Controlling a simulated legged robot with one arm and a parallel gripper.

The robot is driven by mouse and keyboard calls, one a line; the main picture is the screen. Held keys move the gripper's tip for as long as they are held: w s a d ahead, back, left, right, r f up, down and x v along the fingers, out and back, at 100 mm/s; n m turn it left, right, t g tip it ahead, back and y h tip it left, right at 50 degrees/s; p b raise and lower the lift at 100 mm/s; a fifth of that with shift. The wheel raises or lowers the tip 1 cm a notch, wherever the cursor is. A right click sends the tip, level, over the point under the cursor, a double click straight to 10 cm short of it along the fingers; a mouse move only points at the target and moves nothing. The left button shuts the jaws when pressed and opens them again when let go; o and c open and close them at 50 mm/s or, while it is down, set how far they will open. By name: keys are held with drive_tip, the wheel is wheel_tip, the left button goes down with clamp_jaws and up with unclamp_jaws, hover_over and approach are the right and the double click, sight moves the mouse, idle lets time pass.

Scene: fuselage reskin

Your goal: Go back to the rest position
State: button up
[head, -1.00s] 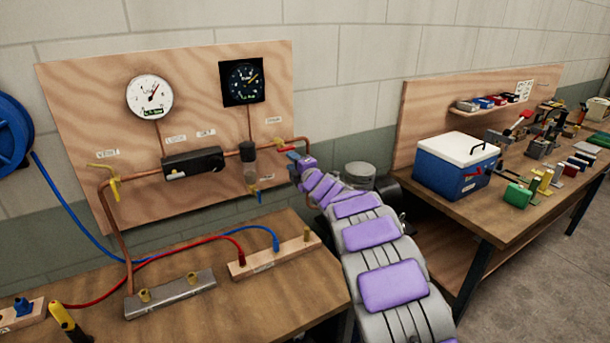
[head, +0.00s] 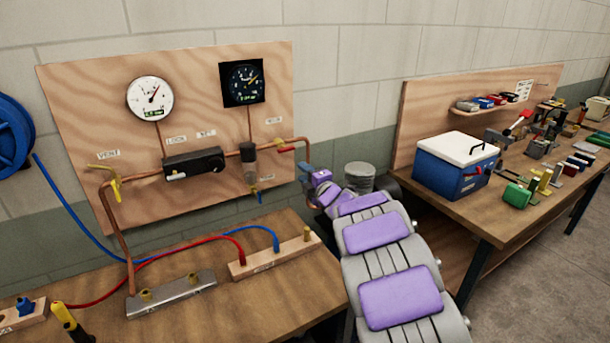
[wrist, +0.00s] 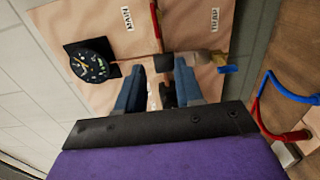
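My gripper (head: 307,178) is at the end of my grey and purple arm, just right of the plywood gauge board (head: 75,85), near the right end of the copper pipe (head: 303,143). In the wrist view my gripper (wrist: 160,72) has its two blue fingers apart with nothing held between them. Past the fingers the wrist view shows the board, a dark round gauge (wrist: 88,62) and pipe fittings. A red valve handle (head: 285,149) is on the pipe, left of my gripper and apart from it.
The workbench (head: 200,310) below the board holds a metal manifold (head: 172,297), a wooden block (head: 280,256) and red and blue hoses. A grey bin (head: 359,176) stands behind my arm. A second bench at right carries a blue cooler (head: 447,177) and tools.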

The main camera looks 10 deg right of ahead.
drive_tip(key=s+d+r+m+g+h, duration=0.2)
drive_tip(key=s+d+m+g+h, duration=0.1)
drive_tip(key=s+d+m+h, duration=0.55)
drive_tip(key=s+d+f+m+g+h, duration=0.1)
drive_tip(key=s+m+g, duration=0.15)
drive_tip(key=s, duration=0.45)
drive_tip(key=s+f+m+g, duration=0.2)
drive_tip(key=s+m, duration=0.2)
drive_tip(key=s, duration=0.2)
drive_tip(key=s+a+f+m+g+y, duration=0.1)
drive_tip(key=s+a+f+m+g, duration=0.1)
drive_tip(key=s, duration=1.1)
drive_tip(key=s+a+f+m+g+y, duration=0.1)
drive_tip(key=s+a+g, duration=0.4)
drive_tip(key=s, duration=0.9)
drive_tip(key=s+a+f+m+g+y, duration=0.2)
drive_tip(key=s+a+f+m+g, duration=0.1)
drive_tip(key=s, duration=1)
drive_tip(key=a+g, duration=0.1)
drive_tip(key=a, duration=0.1)
drive_tip(key=shift+s+a+f+m, duration=0.15)
drive_tip(key=shift+a+m, duration=0.25)
drive_tip(key=shift+g, duration=0.25)
